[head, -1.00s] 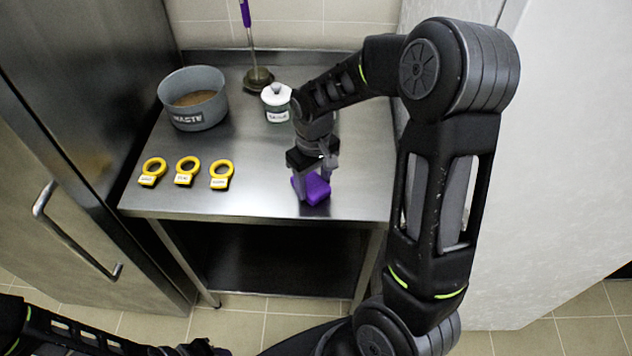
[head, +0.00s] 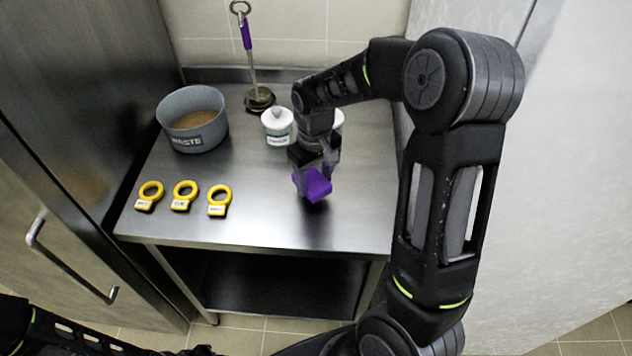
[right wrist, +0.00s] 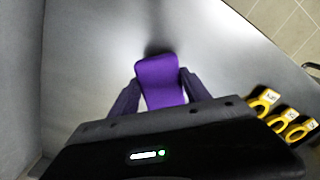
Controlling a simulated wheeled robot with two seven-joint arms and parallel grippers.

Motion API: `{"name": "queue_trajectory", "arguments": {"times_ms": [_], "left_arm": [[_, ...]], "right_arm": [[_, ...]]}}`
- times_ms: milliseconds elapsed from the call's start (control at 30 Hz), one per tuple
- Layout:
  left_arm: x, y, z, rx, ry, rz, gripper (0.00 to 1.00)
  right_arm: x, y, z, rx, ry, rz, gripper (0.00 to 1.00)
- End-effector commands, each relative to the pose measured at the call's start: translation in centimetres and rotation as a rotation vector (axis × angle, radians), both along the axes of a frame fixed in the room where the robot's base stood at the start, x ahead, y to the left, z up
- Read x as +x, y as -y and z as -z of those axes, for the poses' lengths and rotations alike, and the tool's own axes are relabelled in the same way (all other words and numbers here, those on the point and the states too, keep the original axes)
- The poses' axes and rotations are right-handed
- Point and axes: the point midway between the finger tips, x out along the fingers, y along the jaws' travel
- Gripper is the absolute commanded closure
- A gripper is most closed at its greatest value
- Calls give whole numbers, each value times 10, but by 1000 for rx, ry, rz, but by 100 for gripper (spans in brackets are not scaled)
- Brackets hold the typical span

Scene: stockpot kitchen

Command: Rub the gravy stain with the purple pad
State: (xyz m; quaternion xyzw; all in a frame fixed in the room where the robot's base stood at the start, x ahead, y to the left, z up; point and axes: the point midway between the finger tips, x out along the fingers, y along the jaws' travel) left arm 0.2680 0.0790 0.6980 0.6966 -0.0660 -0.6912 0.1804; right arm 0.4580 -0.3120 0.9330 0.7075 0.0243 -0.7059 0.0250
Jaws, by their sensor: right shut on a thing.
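The purple pad (head: 314,185) is held in my right gripper (head: 313,172) over the right half of the steel table. The pad looks tilted and raised a little off the top. In the right wrist view the purple pad (right wrist: 160,82) sits between the two fingers of the right gripper (right wrist: 157,95). A dark patch shows on the steel just beyond the pad there; I cannot tell whether it is shadow or stain. I make out no clear gravy stain. Part of my left arm shows at the bottom left of the head view; its fingers cannot be made out.
The steel table (head: 235,218) holds a grey waste pot (head: 190,136) with brown contents at the left. Three yellow ring-handled tags (head: 182,196) lie at the front left. A white-lidded jar (head: 277,128) and a purple-handled tool (head: 250,60) stand at the back. The front middle is clear.

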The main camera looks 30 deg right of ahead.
Motion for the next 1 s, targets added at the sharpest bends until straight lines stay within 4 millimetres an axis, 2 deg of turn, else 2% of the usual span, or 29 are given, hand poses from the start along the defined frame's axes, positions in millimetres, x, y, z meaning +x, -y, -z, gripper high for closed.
{"name": "queue_trajectory", "arguments": {"times_ms": [100,500,1000], "left_arm": [[0,-1,-11,1,-3,0,64],[-1,-4,-29,7,-13,0,64],[-1,-4,-30,8,-14,0,64]], "right_arm": [[2,0,-15,0,1,0,82],[6,-2,-47,0,1,0,82],[7,-2,-50,0,0,-1,82]]}}
